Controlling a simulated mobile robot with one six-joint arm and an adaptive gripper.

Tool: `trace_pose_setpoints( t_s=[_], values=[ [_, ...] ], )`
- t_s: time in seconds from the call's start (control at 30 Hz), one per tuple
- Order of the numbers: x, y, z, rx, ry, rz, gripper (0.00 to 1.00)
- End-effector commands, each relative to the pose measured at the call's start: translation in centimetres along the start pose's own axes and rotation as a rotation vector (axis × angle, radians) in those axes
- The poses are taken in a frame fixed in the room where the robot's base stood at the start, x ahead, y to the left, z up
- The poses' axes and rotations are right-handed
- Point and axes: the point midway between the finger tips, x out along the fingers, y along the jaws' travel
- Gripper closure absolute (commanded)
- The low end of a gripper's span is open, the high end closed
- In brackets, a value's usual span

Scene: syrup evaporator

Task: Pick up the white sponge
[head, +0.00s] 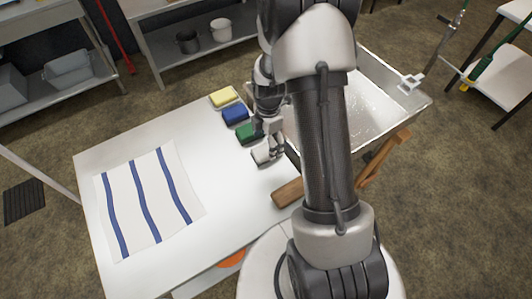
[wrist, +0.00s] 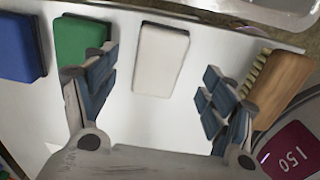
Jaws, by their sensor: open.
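The white sponge (wrist: 161,60) lies on the white table and shows near the top middle of the wrist view, with a dark layer along its edge. In the head view the white sponge (head: 262,153) is at the near end of a row of sponges, partly hidden by my gripper. My gripper (wrist: 158,92) is open and empty, its blue-padded fingers spread wide to either side of the sponge's line. The sponge lies beyond the fingertips' middle, apart from them. In the head view my gripper (head: 271,146) hangs over the sponge.
Green (head: 246,132), blue (head: 235,113) and yellow (head: 223,96) sponges lie in a row; the green one is close to my left finger. A wooden brush (wrist: 279,84) lies close by my right finger. A metal basin (head: 372,100) stands right. A striped towel (head: 148,200) lies left.

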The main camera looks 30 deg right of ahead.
Motion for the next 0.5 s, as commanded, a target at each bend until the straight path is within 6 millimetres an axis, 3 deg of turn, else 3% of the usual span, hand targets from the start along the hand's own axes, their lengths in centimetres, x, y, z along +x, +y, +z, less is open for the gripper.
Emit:
trace_pose_setpoints(
  t_s=[0.3, 0.5],
  values=[
    [4.3, 0.1, -0.7, 0.0, 0.001, -0.002, 0.23],
    [5.1, 0.1, -0.6, 0.0, 0.0, 0.0, 0.23]
  ],
)
